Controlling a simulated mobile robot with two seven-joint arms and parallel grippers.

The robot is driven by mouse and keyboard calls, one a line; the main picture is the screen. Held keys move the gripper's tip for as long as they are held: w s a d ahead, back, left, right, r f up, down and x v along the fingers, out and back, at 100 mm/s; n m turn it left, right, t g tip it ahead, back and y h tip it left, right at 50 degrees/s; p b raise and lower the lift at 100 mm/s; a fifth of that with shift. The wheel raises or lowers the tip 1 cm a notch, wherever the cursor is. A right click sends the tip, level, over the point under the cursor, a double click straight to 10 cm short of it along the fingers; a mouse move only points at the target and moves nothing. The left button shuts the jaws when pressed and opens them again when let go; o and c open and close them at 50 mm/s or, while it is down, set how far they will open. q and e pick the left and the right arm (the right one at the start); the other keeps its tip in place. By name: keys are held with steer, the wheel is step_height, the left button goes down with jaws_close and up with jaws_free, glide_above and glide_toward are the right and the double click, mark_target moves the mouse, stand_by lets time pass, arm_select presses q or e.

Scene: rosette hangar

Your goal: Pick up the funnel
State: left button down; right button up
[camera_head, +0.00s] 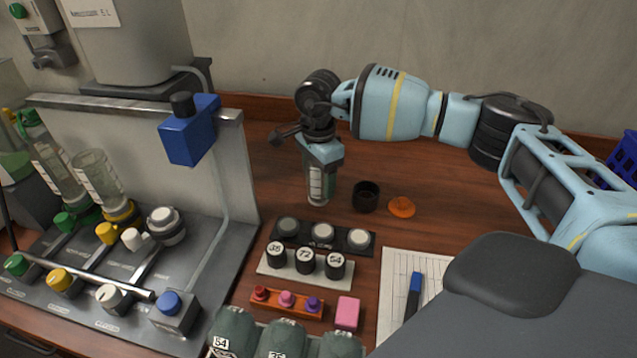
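No thing shows clearly as a funnel. A small orange round piece (402,207) lies on the wooden bench, and its exact shape is too small to tell. A black open-topped cup (366,196) stands just left of it. My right gripper (319,170) points down left of the cup, at the end of the light blue arm. A narrow, labelled, glass-like cylinder (320,186) shows right under it. The fingertips are not distinct, so I cannot tell if they grip it. My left gripper is out of view.
A metal dispensing stand (228,190) with bottles and coloured knobs fills the left. In front are numbered black-capped pieces (305,260), an orange rack (287,302), a pink block (347,312) and a blue marker (413,296) on paper. Some bench around the orange piece is clear.

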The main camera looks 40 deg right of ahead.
steer(key=c, duration=0.8)
steer(key=shift+o, duration=0.2)
steer(key=shift+r, duration=0.1)
